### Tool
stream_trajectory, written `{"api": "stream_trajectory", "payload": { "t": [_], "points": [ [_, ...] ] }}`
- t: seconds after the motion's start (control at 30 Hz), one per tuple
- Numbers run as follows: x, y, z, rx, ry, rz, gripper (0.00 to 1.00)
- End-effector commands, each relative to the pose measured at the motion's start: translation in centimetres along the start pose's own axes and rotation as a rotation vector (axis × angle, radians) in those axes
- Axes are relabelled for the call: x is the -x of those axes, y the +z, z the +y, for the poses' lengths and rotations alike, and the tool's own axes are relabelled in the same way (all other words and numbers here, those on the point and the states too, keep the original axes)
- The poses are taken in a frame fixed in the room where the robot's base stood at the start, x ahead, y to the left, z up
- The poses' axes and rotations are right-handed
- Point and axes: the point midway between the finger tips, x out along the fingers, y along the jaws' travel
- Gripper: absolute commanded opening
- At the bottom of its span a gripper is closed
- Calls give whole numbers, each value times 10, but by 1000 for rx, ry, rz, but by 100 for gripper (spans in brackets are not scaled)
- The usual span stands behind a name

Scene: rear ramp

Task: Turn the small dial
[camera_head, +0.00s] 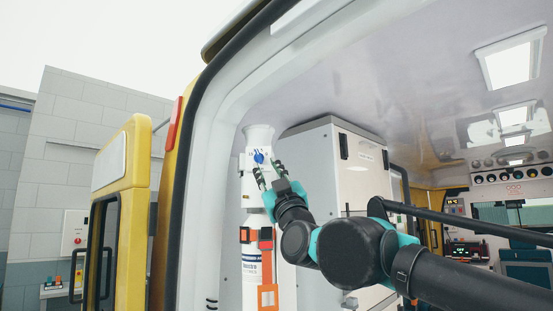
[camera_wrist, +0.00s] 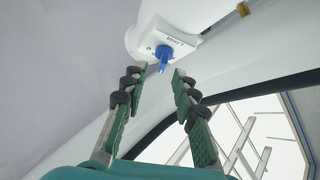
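The small dial (camera_head: 258,157) is a blue knob on a white housing at the top of a white cylinder (camera_head: 251,265). In the wrist view the blue dial (camera_wrist: 164,58) sticks out from the white labelled housing (camera_wrist: 172,38), just beyond the fingertips. My gripper (camera_head: 269,176) is at the housing, just below and right of the dial in the head view. In the wrist view my gripper (camera_wrist: 160,80) has its two green-padded fingers apart, with nothing between them. The fingertips look short of the dial; I see no contact.
Orange straps (camera_head: 266,240) hold the cylinder upright inside the vehicle's rear opening. A white cabinet (camera_head: 345,165) stands close to its right. The yellow door (camera_head: 125,215) is open at left. A black-edged door frame (camera_head: 185,150) runs left of the cylinder.

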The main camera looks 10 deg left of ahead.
Motion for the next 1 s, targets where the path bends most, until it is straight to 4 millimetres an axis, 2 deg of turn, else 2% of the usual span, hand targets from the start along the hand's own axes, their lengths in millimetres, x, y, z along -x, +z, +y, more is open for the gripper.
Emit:
{"api": "stream_trajectory", "payload": {
  "t": [0.1, 0.3, 0.5, 0.73, 0.97, 1.0],
  "points": [
    [-21, 0, 0, 5, 0, 0, 28],
    [-44, 0, 0, 11, 0, 0, 28],
    [-51, 0, 0, 13, 1, 0, 28],
    [-51, 0, 0, 12, 1, 0, 28],
    [-51, 0, 1, 13, 2, 0, 1],
    [-51, 0, 1, 13, 2, 1, 0]
  ]
}}
